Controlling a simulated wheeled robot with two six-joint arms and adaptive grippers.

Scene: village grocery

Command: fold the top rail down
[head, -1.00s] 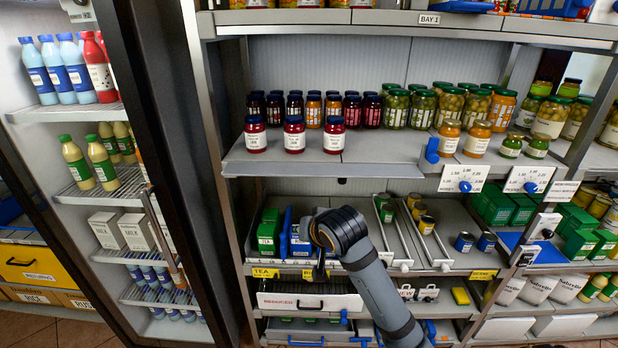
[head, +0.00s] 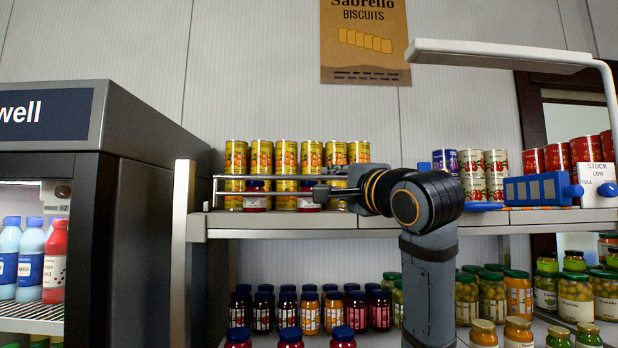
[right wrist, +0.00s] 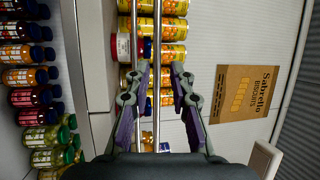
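The top rail (head: 285,177) is a metal guard of two thin parallel bars, standing upright along the front edge of the top shelf. Yellow cans (head: 261,160) stand behind it, with two red jars with blue lids (head: 256,196) low at the front. My right gripper (head: 322,192) reaches in from the right at the rail's right part. In the right wrist view my right gripper (right wrist: 163,68) has its fingers spread, and one bar of the rail (right wrist: 157,30) runs between them. Contact cannot be told. My left gripper is out of view.
The dark fridge (head: 130,190) stands close on the left. A pale lamp arm (head: 500,56) overhangs the shelf on the right. Jars (head: 310,312) fill the shelf below.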

